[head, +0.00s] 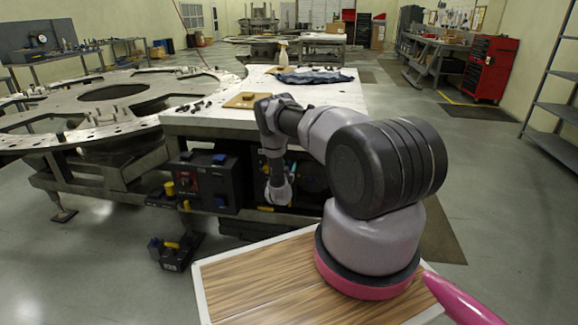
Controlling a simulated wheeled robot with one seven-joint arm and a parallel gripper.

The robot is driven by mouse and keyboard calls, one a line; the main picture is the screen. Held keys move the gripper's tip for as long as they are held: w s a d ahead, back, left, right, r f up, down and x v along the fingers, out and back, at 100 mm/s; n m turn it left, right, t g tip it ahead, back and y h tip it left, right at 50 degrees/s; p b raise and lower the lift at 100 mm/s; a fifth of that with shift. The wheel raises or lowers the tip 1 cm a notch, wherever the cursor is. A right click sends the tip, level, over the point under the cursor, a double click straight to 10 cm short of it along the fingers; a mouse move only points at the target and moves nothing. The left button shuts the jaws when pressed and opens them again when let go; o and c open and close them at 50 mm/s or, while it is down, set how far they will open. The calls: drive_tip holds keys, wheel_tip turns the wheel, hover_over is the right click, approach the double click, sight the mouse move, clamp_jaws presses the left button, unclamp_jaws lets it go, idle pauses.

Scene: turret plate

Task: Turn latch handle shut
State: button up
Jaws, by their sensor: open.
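My gripper (280,191) is at the end of my arm, low in front of the table's front side, by the dark equipment under the tabletop. Its fingers are small and mostly hidden by the wrist; it is open and nothing shows in it. A black box (228,184) with a red panel and a blue knob is just left of it. A second dark unit (312,180) is behind and right of my wrist, partly covered. I cannot pick out the latch handle for certain, nor tell its angle or whether my gripper touches it.
The white worktable (215,118) carries small dark parts, a wooden block, a blue cloth (315,77) and a spray bottle. The large turret plate (60,140) stands left. A black and yellow device (172,252) sits low at the front left. Floor is open at right.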

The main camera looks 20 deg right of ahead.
drive_tip(key=shift+w+d, duration=0.15)
drive_tip(key=shift+w, duration=0.05)
clamp_jaws()
